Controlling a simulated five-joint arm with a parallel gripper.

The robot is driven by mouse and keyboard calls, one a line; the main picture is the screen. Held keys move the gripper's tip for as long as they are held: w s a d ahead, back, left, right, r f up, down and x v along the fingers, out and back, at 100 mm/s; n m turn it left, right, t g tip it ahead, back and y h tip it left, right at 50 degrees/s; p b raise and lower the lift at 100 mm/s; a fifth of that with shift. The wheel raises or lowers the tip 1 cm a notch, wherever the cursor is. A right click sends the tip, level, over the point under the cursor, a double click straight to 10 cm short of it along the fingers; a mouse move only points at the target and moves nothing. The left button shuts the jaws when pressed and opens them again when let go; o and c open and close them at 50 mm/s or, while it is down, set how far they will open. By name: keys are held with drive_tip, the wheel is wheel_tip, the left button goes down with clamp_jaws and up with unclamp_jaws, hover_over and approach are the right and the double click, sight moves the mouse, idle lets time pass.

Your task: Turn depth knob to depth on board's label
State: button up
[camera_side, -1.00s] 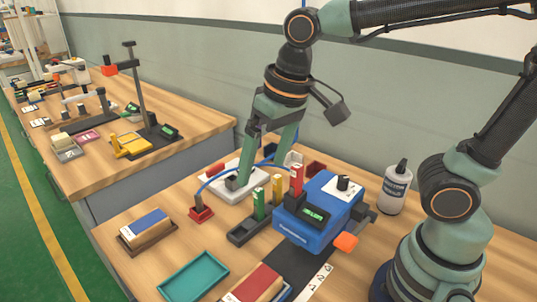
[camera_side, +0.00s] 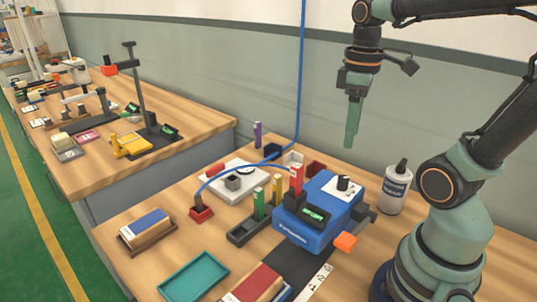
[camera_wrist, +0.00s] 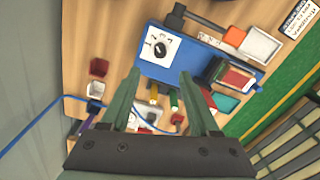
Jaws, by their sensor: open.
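The depth knob (camera_side: 343,183) is a dark knob on a white dial plate on top of a blue machine (camera_side: 312,238). In the wrist view the knob (camera_wrist: 160,48) sits on the marked white plate of the blue machine (camera_wrist: 215,62). The machine's small green display (camera_side: 314,214) is lit, but its digits are too small to read. My gripper (camera_side: 353,135) hangs above and behind the knob, pointing down and apart from it. In the wrist view my gripper (camera_wrist: 160,82) is open and empty. I cannot make out which thing is the board or read its label.
A white bottle (camera_side: 396,187) stands right of the machine. A teal tray (camera_side: 193,277) and a block on a wooden tray (camera_side: 147,230) lie at the front left. A blue cable (camera_side: 302,75) hangs behind.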

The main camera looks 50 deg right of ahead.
sight(344, 178)
wheel_tip(344, 178, down, 12)
drive_tip(key=shift+r, duration=0.1)
idle(0.4)
drive_tip(key=shift+c, duration=0.4)
clamp_jaws()
